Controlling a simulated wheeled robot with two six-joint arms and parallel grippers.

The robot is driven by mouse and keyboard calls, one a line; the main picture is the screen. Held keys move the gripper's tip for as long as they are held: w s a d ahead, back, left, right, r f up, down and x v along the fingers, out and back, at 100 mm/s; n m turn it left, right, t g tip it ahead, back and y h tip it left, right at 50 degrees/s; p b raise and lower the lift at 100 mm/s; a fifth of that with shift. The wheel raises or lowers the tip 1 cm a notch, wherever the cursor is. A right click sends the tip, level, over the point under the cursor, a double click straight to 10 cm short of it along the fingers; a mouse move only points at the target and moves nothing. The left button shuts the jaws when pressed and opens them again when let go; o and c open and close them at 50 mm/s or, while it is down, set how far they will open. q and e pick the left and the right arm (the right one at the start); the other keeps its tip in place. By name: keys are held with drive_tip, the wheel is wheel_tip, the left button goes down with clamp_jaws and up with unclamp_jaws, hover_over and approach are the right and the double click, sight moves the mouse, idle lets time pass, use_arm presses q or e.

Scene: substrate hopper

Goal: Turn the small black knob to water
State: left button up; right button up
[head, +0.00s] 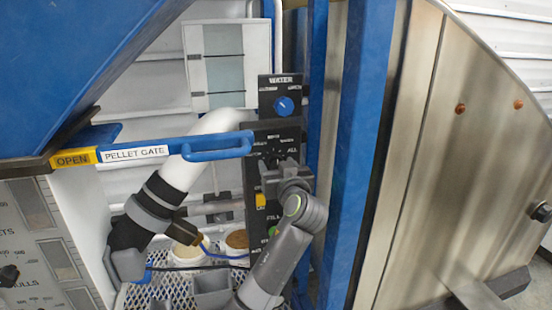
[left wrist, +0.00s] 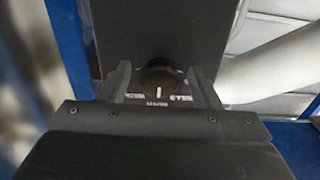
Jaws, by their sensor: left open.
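The small black knob (left wrist: 159,78) sits on a dark panel (left wrist: 160,30) in the left wrist view. Its white pointer line faces straight down in that picture, toward the middle one of several upside-down white labels, which I cannot read surely. My left gripper (left wrist: 158,86) is open, with one finger on each side of the knob; a gap shows on both sides. In the head view my left gripper (head: 273,164) is in front of the black panel (head: 290,130) and mostly covers the knob. My right gripper is not in view.
A blue knob (head: 284,106) under a WATER label is above. The blue pellet gate handle (head: 217,148) is just left of the gripper. A yellow switch (head: 260,200) and green button (head: 273,231) are below. A blue post (head: 357,150) stands to the right, and a white pipe (head: 190,165) to the left.

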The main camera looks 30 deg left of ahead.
use_arm(q)
drive_tip(key=shift+w+a, duration=0.1)
drive_tip(key=shift+a, duration=0.1)
drive_tip(key=shift+s+d+r, duration=0.2)
drive_tip(key=shift+s+d, duration=0.05)
drive_tip(key=shift+d, duration=0.15)
drive_tip(key=shift+c, duration=1.6)
drive_tip(key=c, duration=0.7)
drive_tip(key=shift+o, duration=0.2)
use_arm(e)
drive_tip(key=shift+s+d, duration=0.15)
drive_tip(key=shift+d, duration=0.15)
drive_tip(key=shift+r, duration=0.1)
